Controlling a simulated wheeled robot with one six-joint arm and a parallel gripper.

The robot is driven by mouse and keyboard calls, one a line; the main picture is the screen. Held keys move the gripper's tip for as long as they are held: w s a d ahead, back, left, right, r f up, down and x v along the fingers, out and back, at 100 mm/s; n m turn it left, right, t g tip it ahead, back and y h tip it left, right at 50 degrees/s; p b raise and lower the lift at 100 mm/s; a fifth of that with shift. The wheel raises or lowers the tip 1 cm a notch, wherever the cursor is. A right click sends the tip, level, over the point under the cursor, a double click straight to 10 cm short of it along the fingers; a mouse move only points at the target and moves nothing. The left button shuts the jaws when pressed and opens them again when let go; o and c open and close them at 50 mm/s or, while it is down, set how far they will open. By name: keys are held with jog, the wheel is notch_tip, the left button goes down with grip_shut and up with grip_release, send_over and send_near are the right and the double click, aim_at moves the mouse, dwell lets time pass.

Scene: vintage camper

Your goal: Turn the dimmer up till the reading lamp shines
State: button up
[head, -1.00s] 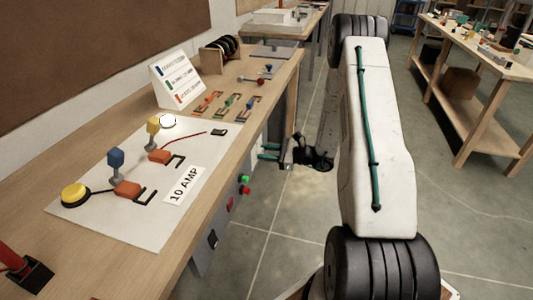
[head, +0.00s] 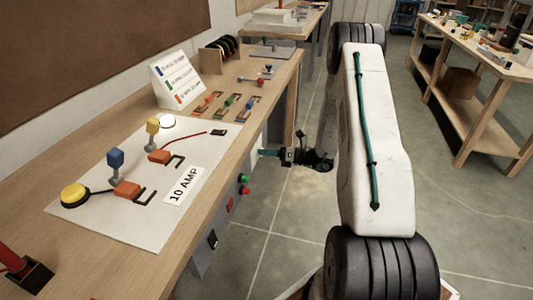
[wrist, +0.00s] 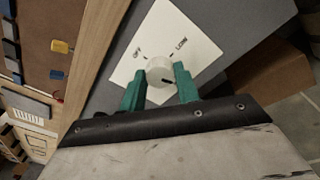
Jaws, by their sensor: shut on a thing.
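A white dimmer knob (wrist: 159,71) sits on a white plate (wrist: 186,35) marked OFF and LOW in the wrist view. The plate is on a grey panel. My gripper (wrist: 158,77) is shut on the knob, with one green finger on each side. In the head view my gripper (head: 268,153) reaches to the bench's side; the knob is hidden there. I cannot make out a reading lamp for certain.
The wooden bench (head: 232,150) carries a white board (head: 150,225) with coloured parts and a 10 AMP label. Red and green buttons (head: 244,185) are on the bench's side near my gripper. Another bench (head: 490,62) stands at the right. The floor between is clear.

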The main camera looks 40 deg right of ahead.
jog(key=shift+f+m+y, duration=0.1)
jog(key=shift+m+y, duration=0.2)
jog(key=shift+m, duration=1.2)
jog(key=o, duration=1)
jog(key=shift+c, duration=0.2)
jog(key=v, duration=0.8)
jog(key=shift+a, duration=0.1)
